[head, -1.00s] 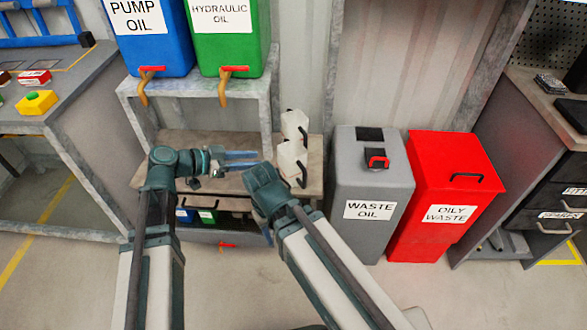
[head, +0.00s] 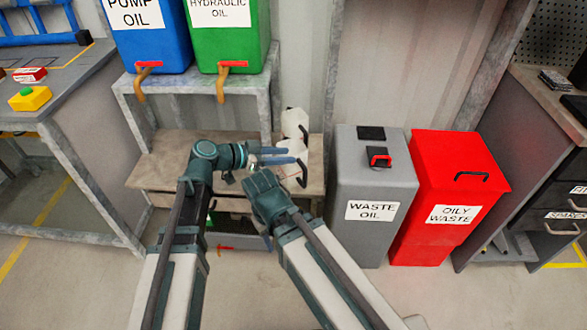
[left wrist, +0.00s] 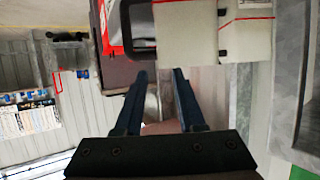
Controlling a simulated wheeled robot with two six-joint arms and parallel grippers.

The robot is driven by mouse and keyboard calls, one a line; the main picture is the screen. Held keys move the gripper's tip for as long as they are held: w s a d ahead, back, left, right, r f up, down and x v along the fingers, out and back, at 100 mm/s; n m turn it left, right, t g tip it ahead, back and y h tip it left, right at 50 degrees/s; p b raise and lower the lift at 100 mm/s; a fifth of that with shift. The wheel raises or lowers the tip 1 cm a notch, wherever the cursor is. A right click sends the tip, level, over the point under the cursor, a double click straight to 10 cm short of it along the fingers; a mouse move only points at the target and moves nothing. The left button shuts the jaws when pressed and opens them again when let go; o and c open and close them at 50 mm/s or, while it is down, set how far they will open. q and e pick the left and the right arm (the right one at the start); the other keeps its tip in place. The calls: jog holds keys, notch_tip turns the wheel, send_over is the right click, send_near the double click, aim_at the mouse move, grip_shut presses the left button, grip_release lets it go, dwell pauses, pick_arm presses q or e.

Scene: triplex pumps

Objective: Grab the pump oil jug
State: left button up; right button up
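Two whitish jugs with black handles stand on the low wooden bench. The rear jug (head: 294,122) is mostly clear to see, and the front jug (head: 286,145) is partly hidden behind my left gripper. No label can be read on either, so I cannot tell which holds pump oil. My left gripper (head: 293,156) is open and empty, with its fingers pointing right at the front jug. In the left wrist view, the open fingers (left wrist: 158,73) point toward a white jug body (left wrist: 187,35) and its black handle (left wrist: 138,48). My right gripper is mostly hidden behind its wrist.
The low bench (head: 160,165) stands under a rack with a blue pump oil tank (head: 148,45) and a green hydraulic oil tank (head: 225,45), each with a tap. A grey waste oil bin (head: 372,185) and red oily waste bin (head: 455,180) stand right of the bench.

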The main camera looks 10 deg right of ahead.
aim_at(296, 169)
pick_arm(q)
jog(key=b+x, duration=0.1)
jog(key=x, duration=0.2)
jog(key=shift+w+d, duration=0.1)
jog(key=shift+d, duration=0.1)
grip_shut()
dwell(1.2)
